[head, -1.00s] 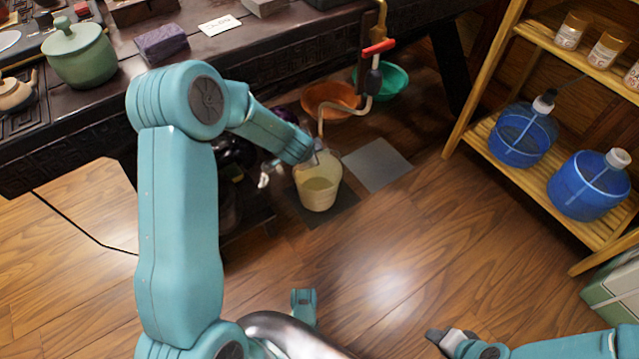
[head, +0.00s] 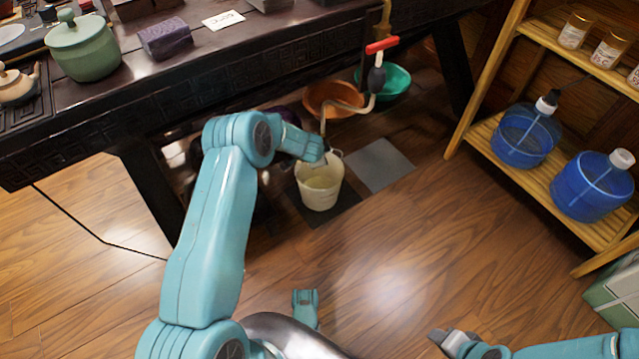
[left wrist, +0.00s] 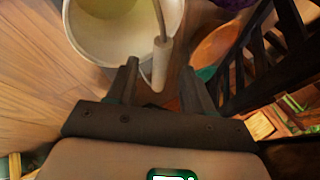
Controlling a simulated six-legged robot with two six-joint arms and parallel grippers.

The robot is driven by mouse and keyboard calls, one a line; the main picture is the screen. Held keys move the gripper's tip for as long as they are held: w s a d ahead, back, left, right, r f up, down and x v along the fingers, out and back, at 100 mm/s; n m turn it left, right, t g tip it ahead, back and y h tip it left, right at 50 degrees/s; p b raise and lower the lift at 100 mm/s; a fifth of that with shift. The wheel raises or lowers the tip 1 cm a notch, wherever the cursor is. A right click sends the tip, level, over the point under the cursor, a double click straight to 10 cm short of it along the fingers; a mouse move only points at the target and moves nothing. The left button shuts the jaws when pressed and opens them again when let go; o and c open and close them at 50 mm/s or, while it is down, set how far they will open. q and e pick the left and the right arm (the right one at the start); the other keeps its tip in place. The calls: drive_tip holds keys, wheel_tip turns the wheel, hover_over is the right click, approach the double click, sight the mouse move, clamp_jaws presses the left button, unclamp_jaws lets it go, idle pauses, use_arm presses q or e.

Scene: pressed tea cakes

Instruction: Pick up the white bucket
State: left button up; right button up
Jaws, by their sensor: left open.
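The white bucket (head: 319,194) stands upright on a dark square on the floor, with some pale yellowish liquid in it.
An orange basin (head: 318,101) and a green basin (head: 397,82) stand behind. The dark carved table (head: 90,135) overhangs at the left. A wooden shelf (head: 480,141) holds blue jugs at the right. The front floor is clear.

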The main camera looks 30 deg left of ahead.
use_arm(q)
drive_tip(key=shift+w+a+f, duration=0.1)
drive_tip(key=shift+f, duration=0.1)
clamp_jaws()
idle(1.2)
drive_tip(key=shift+w+r, duration=0.1)
drive_tip(key=shift+r, duration=0.05)
